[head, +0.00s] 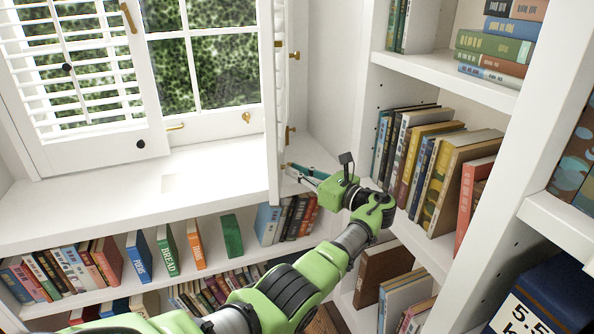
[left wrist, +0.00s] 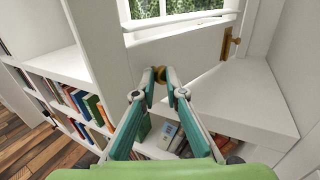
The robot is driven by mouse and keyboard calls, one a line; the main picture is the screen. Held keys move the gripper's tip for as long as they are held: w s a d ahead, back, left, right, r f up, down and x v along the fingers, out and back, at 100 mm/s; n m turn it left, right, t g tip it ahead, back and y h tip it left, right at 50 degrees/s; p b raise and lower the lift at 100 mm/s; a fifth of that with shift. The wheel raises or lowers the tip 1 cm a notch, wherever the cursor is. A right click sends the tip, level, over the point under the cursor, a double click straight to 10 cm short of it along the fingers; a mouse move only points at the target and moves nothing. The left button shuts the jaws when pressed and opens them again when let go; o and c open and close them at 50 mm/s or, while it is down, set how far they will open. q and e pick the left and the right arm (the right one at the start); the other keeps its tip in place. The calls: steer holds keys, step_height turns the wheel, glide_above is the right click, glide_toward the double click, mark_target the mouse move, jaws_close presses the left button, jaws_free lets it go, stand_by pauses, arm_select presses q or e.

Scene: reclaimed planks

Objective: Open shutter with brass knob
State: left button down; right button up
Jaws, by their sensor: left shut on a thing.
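The shutter (head: 274,120) is a white panel that stands out from the window, almost edge-on in the head view. Its white lower rail (left wrist: 196,58) fills the middle of the left wrist view. The brass knob (left wrist: 160,72) is on this rail, between the fingertips of my left gripper (left wrist: 161,76). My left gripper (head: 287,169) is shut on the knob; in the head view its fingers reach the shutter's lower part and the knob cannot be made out. My right gripper is in neither view.
Another white shutter (head: 150,128) with a black knob (head: 140,144) is at the left of the window. The white sill (head: 110,205) is clear. Bookshelves stand below the sill, and a tall bookcase (head: 445,75) rises close on the right of my left arm.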

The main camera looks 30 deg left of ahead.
arm_select(q)
steer(key=shift+w+a+r+m+t, duration=0.15)
steer(key=shift+w+r+m+t, duration=0.15)
steer(key=shift+w+r+t, duration=0.5)
steer(key=c, duration=2)
jaws_free()
steer(key=shift+w, duration=0.35)
steer(key=o, duration=0.3)
steer(key=shift+w+a+f, duration=0.25)
steer(key=shift+a+f, duration=0.1)
steer(key=shift+a, duration=0.05)
steer(key=shift+d+r, duration=0.1)
steer(key=shift+d, duration=0.05)
steer(key=shift+c, duration=0.4)
steer(key=shift+s+d, duration=0.1)
steer(key=shift+c, duration=0.5)
steer(key=v, duration=1.2)
steer(key=shift+f+g, duration=0.3)
steer(key=shift+g, duration=0.1)
steer(key=shift+d, duration=0.1)
